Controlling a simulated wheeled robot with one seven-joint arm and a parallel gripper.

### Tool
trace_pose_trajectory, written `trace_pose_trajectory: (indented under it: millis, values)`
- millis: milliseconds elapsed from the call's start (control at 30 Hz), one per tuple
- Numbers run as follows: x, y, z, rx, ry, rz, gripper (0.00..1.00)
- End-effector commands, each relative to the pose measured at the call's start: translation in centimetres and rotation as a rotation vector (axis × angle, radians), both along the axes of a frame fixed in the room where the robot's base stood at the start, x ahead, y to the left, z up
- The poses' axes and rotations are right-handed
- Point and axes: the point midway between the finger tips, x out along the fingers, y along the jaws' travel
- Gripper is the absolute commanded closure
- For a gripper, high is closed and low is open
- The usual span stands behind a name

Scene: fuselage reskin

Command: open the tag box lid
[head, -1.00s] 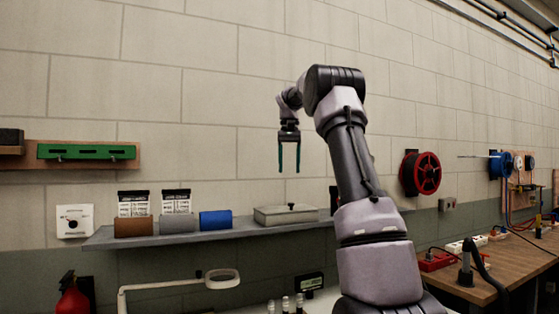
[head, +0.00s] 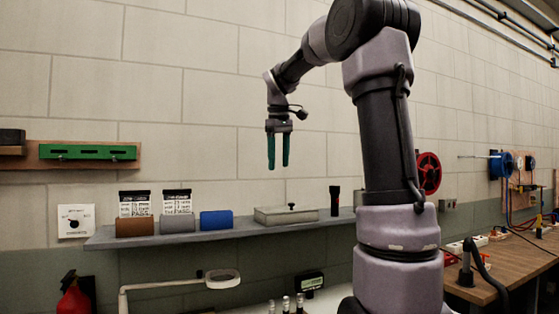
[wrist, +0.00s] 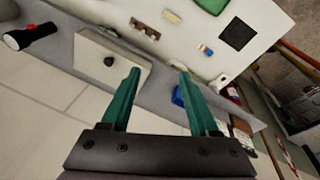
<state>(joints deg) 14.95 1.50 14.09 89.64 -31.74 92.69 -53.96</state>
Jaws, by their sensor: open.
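The tag box (head: 270,217) is a low grey-beige box on the wall shelf, with its lid closed and a dark knob (head: 291,206) on top. The box also shows in the wrist view (wrist: 88,54), with its knob (wrist: 108,61) just left of the left finger. My gripper (head: 278,168) has green fingers pointing down and hangs above the box, clear of it. In the wrist view my gripper (wrist: 158,72) is open with nothing between its fingers.
The grey shelf (head: 245,235) also holds a blue block (head: 216,220), a grey block (head: 178,224), a brown block (head: 135,227) and a black flashlight (head: 335,201). A magnifier lamp (head: 222,279) stands below the shelf.

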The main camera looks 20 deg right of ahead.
Motion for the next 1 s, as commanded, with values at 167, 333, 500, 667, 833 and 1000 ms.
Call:
trace_pose_trajectory:
  millis: [167, 333, 500, 667, 833, 1000]
  values:
    - [0.0, 0.0, 0.0, -0.001, 0.0, 0.002, 0.39]
    - [0.0, 0.0, 0.0, -0.001, 0.0, 0.001, 0.39]
    - [-0.7, 0.3, 0.1, 0.003, -0.012, -0.013, 0.39]
    - [-4.8, 2.0, -0.4, 0.042, -0.077, -0.105, 0.39]
    - [-11.7, 4.1, -2.6, 0.162, -0.189, -0.291, 0.39]
    - [-17.8, 5.3, -6.1, 0.331, -0.284, -0.491, 0.39]
